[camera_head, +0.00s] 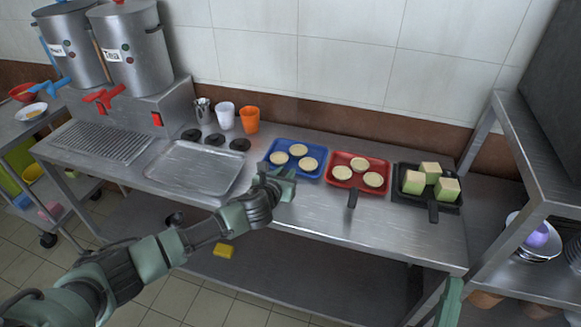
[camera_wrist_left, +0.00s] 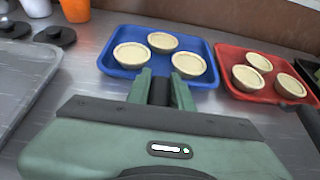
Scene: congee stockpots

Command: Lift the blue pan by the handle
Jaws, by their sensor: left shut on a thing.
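The blue pan (camera_head: 287,145) is a shallow square tray on the steel counter, with three pale round tarts (camera_head: 298,149) in it. It also shows in the left wrist view (camera_wrist_left: 195,46), where it looks level. My left gripper (camera_head: 278,178) is at the pan's near side. In the left wrist view its fingers (camera_wrist_left: 161,85) are shut on the dark handle (camera_wrist_left: 160,92), which is mostly hidden between them. I cannot tell any gap under the pan. A green part of mine (camera_head: 449,302) shows at the bottom right; its jaws cannot be made out.
A red pan (camera_head: 344,160) with tarts sits close to the right, then a black pan (camera_head: 403,192) with green-sided blocks. An empty metal tray (camera_head: 190,170) lies left. An orange cup (camera_head: 250,119) stands behind. A steel shelf (camera_head: 540,130) rises at the right.

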